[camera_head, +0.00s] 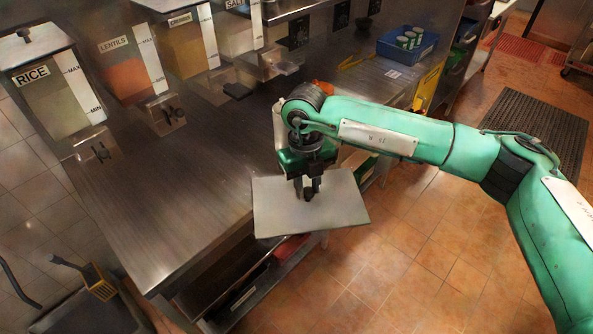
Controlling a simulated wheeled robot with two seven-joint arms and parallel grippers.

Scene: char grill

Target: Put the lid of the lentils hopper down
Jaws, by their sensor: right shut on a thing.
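The lentils hopper (122,72) stands at the upper left between the rice hopper and another hopper, with orange-red contents behind its clear front. I see no lid on the part of its top that shows. My right gripper (308,190) is shut on the knob of a flat grey lid (345,208). It holds the lid roughly level at the front edge of the steel counter, partly over the floor side. The lid is well apart from the hopper, to its lower right. My left gripper is not in view.
The steel counter (185,190) is mostly bare. The rice hopper (55,100) has its lid on, with a dark knob. A blue bin (405,50) with several cans stands at the back right. A black floor mat (535,135) lies at the right.

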